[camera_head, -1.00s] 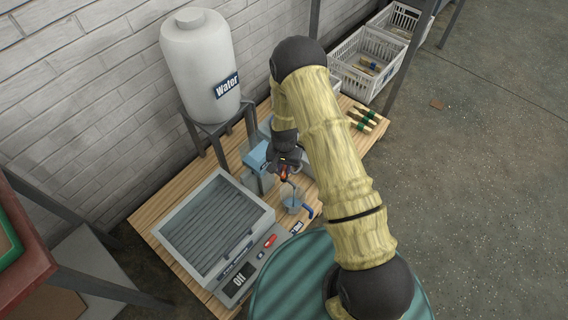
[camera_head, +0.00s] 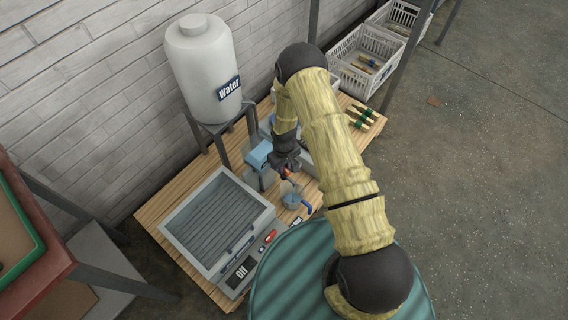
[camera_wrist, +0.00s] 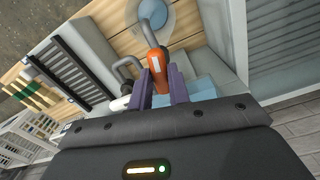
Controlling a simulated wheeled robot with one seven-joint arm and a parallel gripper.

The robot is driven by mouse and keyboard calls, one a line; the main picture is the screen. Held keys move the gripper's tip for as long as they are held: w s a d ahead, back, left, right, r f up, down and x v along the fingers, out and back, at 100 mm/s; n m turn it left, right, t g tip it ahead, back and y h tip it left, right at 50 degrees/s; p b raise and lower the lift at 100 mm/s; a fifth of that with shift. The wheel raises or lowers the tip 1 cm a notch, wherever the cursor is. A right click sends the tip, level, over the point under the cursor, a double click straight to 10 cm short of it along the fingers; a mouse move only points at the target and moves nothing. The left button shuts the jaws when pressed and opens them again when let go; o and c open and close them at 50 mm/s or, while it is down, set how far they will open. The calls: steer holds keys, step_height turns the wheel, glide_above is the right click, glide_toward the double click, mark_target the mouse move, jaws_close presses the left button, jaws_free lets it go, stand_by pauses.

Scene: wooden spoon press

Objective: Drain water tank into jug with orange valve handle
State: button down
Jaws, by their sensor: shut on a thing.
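The white water tank (camera_head: 203,75), labelled "Water", stands on a dark metal stand against the brick wall in the head view. A light blue box-shaped part (camera_head: 258,154) is below it. My gripper (camera_head: 288,170) is in front of this part. In the wrist view its two purple fingers (camera_wrist: 160,88) are shut on the orange valve handle (camera_wrist: 156,62).
A grey machine (camera_head: 215,222) with a ribbed top and a display reading "Off" is on the wooden table (camera_head: 150,212). Wooden pieces with green bands (camera_head: 362,116) lie at its far right. White crates (camera_head: 362,66) stand behind. A green round surface (camera_head: 300,270) is in front.

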steer(key=shift+w+n, duration=0.1)
steer(key=shift+n, duration=0.5)
steer(key=c, duration=1.3)
jaws_free()
step_height(320, 180, up, 18)
steer(key=p, duration=0.4)
steer(key=shift+f+p, duration=0.25)
steer(key=shift+p, duration=0.05)
